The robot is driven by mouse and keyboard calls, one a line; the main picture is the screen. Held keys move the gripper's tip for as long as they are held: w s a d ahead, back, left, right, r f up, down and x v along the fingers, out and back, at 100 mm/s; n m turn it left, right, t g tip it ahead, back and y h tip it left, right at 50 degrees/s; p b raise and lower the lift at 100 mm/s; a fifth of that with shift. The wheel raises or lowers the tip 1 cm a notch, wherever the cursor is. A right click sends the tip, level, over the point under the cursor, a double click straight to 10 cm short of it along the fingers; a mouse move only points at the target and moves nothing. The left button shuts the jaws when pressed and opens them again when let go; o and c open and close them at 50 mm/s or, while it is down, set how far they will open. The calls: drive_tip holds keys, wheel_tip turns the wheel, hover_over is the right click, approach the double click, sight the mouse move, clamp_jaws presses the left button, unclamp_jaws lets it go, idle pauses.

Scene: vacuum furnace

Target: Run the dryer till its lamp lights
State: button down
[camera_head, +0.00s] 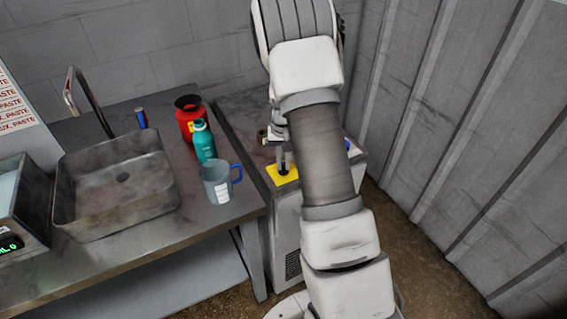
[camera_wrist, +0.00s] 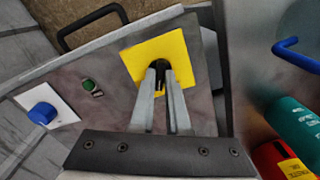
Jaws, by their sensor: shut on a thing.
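The dryer (camera_head: 284,232) appears to be the grey cabinet with a vent grille, right of the sink table. Its top has a yellow plate (camera_wrist: 181,53), which also shows in the head view (camera_head: 290,179). A black knob (camera_wrist: 155,66) stands on the plate, and my gripper (camera_wrist: 157,75) is shut on it. Left of the plate in the wrist view is a small round green lamp or button (camera_wrist: 88,84); it looks dark green, and I cannot tell whether it is lit. Further left is a blue knob (camera_wrist: 41,113) on a white plate. My arm hides much of the cabinet in the head view.
A black handle (camera_wrist: 92,13) rises at the cabinet's edge. A ribbed wall (camera_head: 470,130) is close on the right.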

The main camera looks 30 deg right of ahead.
drive_tip(key=shift+m, duration=0.5)
drive_tip(key=c, duration=0.9)
unclamp_jaws()
drive_tip(key=shift+r, duration=0.15)
wheel_tip(320, 180, up, 17)
drive_tip(key=shift+r, duration=0.1)
